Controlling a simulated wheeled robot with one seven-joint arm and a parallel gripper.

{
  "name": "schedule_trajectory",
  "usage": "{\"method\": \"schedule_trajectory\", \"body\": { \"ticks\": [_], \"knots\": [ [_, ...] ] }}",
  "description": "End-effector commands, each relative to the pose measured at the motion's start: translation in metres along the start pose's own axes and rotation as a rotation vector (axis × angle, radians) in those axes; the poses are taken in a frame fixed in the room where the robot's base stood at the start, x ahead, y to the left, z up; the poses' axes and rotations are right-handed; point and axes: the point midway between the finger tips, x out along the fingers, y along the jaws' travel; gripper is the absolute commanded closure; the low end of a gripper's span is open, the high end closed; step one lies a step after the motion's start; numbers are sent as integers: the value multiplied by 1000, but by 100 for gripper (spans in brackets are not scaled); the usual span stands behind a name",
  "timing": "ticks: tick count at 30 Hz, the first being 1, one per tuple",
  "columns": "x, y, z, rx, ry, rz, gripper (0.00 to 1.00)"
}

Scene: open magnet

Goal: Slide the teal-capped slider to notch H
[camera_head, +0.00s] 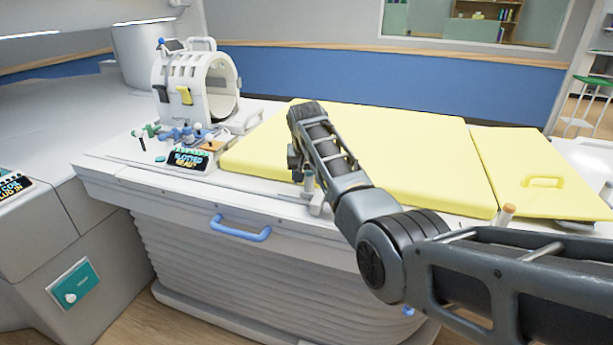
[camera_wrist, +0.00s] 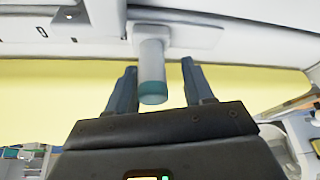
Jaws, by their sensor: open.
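The teal-capped slider (camera_wrist: 152,72) is a pale post with a teal end, standing out from a white mount. In the wrist view it lies between the two fingers of my gripper (camera_wrist: 157,78). The fingers are open, with a visible gap on each side of the post. In the head view the slider (camera_head: 309,183) shows as a small pale post at the near edge of the yellow-padded table, just below the end of my arm. My gripper's fingers are mostly hidden there. No letter H can be read; small dark marks on the white rail (camera_wrist: 85,28) are too small to read.
Another post with an orange-brown top (camera_head: 507,212) stands farther right along the table edge. The yellow pad (camera_head: 420,150) lies behind the slider. A white ring-shaped coil (camera_head: 215,85) and small loose parts (camera_head: 180,133) sit left. A blue handle (camera_head: 240,229) juts out below.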

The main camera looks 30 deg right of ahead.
Motion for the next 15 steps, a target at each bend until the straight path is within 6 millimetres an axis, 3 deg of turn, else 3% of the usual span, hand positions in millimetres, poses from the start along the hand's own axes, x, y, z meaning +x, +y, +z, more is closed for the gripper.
{"method": "schedule_trajectory", "body": {
  "ticks": [5, 15],
  "knots": [
    [-13, 0, -1, 0, 3, -1, 48],
    [-64, -1, 0, 0, 3, -1, 48]
  ]
}}
